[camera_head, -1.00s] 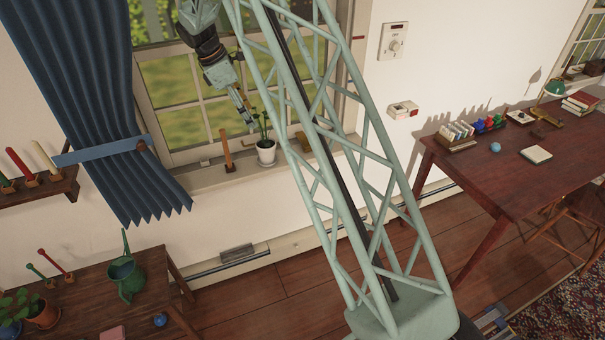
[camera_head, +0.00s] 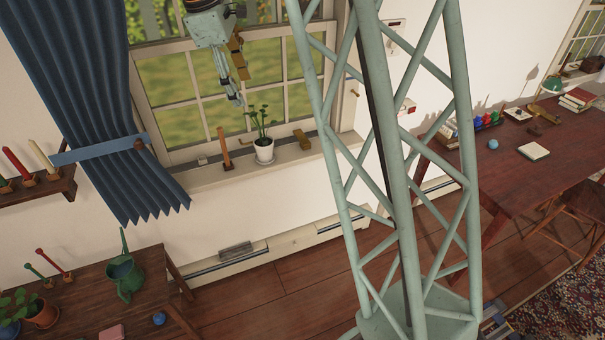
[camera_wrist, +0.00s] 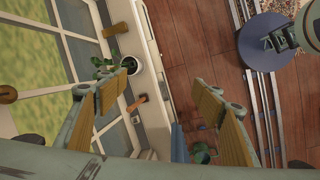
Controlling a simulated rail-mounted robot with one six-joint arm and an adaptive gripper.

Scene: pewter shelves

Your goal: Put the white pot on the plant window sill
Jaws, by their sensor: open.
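The white pot (camera_head: 264,151) with a green plant stands upright on the plant window sill (camera_head: 205,179) in the head view. It also shows in the wrist view (camera_wrist: 112,55), where its leaves lie toward the window. My gripper (camera_head: 238,103) is above and slightly left of the pot, near the window panes, apart from the pot and plant. In the wrist view my gripper (camera_wrist: 180,100) has its two fingers wide apart with nothing between them.
An orange-brown upright piece (camera_head: 225,150) stands on the sill left of the pot, and a small wooden block (camera_head: 302,139) lies to its right. A blue curtain (camera_head: 95,110) hangs left of the window. A low table (camera_head: 85,290) with a green watering can (camera_head: 124,275) stands lower left.

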